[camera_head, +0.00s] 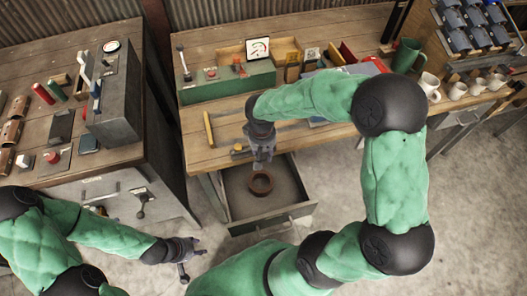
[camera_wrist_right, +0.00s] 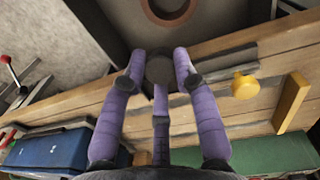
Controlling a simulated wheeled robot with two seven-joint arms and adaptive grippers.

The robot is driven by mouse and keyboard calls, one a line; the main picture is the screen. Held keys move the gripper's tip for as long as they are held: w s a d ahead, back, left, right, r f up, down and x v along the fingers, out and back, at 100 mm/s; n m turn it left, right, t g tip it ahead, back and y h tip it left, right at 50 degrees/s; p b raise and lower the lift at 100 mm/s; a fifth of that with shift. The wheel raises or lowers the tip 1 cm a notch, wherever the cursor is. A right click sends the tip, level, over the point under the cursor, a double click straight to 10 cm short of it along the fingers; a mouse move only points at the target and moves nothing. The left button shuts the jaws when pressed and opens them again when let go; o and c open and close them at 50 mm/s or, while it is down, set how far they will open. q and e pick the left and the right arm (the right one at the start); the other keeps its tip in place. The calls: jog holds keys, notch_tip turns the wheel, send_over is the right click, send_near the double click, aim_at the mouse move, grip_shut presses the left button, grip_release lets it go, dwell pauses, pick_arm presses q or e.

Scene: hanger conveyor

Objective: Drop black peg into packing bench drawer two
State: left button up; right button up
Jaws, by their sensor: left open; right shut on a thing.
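My left gripper (camera_head: 186,262) is open and empty, low over the floor left of the drawer.
The wooden bench (camera_head: 195,157) edge runs just behind my right gripper. A yellow bar (camera_head: 209,129) and a yellow knob (camera_wrist_right: 245,86) are close by. A green box (camera_head: 228,82) stands farther back. Mugs (camera_head: 457,91) stand at the right. A grey cabinet (camera_head: 125,190) is at the left.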

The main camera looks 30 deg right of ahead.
aim_at(262, 156)
jog(key=shift+f+b, duration=0.4)
jog(key=shift+f, duration=0.5)
jog(key=o, duration=1)
jog(key=shift+o, duration=0.2)
jog(key=shift+r, duration=0.1)
notch_tip(262, 156, up, 12)
jog(key=shift+a, duration=0.25)
